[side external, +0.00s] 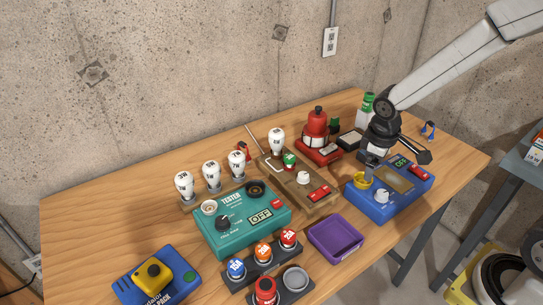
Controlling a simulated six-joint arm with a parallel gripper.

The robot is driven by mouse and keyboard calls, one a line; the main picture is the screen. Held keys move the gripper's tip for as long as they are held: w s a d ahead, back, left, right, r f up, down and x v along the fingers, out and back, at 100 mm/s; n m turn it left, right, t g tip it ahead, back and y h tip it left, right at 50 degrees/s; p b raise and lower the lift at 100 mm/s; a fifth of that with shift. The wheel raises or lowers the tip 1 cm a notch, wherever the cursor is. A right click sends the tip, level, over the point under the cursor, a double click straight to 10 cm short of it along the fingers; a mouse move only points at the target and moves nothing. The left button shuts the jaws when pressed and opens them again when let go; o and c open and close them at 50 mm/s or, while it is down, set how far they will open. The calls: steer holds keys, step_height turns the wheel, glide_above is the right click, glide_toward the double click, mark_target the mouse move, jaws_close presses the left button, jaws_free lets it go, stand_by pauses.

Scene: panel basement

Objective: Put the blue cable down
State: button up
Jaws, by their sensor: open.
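I cannot make out a blue cable for certain in the side external view. A small blue and orange piece (429,130) lies at the table's right end, and a similar one (241,147) stands behind the bulbs; both are too small to identify. My gripper (376,164) is open, low over the back left part of a blue box (391,207) with an "OFF" display, a white knob and a red switch. A yellow ring (362,180) on the box is just below and left of my gripper. I cannot tell whether they touch. My gripper hides part of the box's back edge.
Left of the box are a purple tray (335,254), a wooden board (325,204) with a bulb, and a green tester (234,237). A red device (318,153) and green-capped bottle (366,103) stand behind. The front left holds a blue pack (130,291). The table's left end is clear.

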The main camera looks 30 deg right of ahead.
steer(key=s+a+m+t+y, duration=0.1)
steer(key=s+a+m+y, duration=0.1)
steer(key=s+a+m, duration=0.2)
steer(key=s+a, duration=0.2)
steer(key=s, duration=0.1)
steer(key=shift+s+r+t, duration=0.2)
steer(key=shift+s+t, duration=0.05)
steer(key=shift+t, duration=0.05)
